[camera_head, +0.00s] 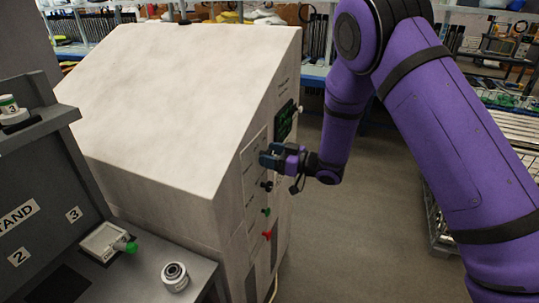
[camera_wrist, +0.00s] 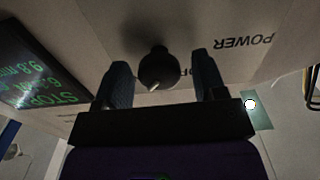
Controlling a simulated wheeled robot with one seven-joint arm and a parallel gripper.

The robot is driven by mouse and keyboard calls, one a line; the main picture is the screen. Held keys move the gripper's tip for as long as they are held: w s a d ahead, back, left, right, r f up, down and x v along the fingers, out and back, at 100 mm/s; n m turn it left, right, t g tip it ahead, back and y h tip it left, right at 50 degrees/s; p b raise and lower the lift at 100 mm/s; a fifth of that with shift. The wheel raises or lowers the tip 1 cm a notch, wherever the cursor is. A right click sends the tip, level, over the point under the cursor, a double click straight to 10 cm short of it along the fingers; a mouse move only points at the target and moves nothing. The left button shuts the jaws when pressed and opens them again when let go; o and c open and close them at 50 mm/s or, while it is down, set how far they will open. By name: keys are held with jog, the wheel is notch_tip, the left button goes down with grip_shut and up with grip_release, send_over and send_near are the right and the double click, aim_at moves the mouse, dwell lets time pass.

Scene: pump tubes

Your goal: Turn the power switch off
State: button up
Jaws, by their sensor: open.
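The power switch (camera_wrist: 157,68) is a round black knob with a pale pointer mark. It sits on the pale panel, next to the upside-down word POWER (camera_wrist: 242,43) in the wrist view. A second label beside the knob is partly covered. My gripper (camera_head: 272,158) is at the side face of the big white cabinet (camera_head: 180,85). In the wrist view my gripper (camera_wrist: 160,65) is open, with one finger on each side of the knob. Gaps show between the fingers and the knob. In the head view my gripper hides the switch.
A dark display with green text (camera_wrist: 35,70) reading STOP is on the same panel. Black (camera_head: 266,185), green (camera_head: 266,211) and red (camera_head: 267,235) controls are below my gripper. A grey stand (camera_head: 110,225) is at left. Floor (camera_head: 340,225) right of the cabinet is clear.

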jog(key=shift+w+a, duration=0.1)
jog(key=shift+a, duration=0.2)
jog(key=c, duration=0.9)
